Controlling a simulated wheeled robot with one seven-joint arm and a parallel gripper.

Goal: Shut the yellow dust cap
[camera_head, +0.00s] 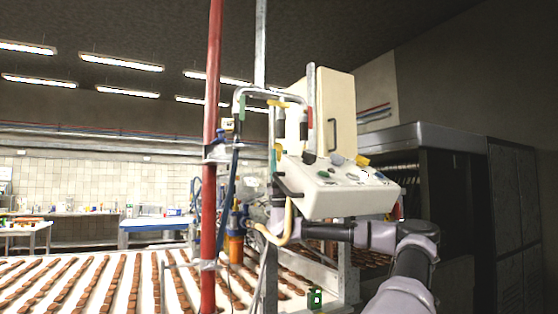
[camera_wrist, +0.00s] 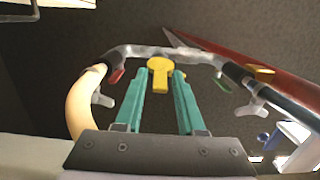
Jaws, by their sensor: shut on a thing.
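The yellow dust cap (camera_wrist: 159,72) shows in the wrist view as a round disc with a narrow tab, just below the grey pipe. My gripper (camera_wrist: 160,86) has its two teal fingers shut on the tab, one on each side. The disc stands out beyond the fingertips. In the head view, a yellow piece that looks like this cap (camera_head: 279,103) is under the top pipe of the metal frame. My teal fingers are partly hidden there behind the pipework. I cannot tell whether the cap is seated on an opening.
A red valve handle (camera_wrist: 117,76) and a green one (camera_wrist: 222,85) flank the cap. A slanted control panel (camera_head: 345,192), a red post (camera_head: 210,150) and a pale hose (camera_head: 289,222) crowd the arm. The conveyor (camera_head: 100,285) carries rows of brown biscuits.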

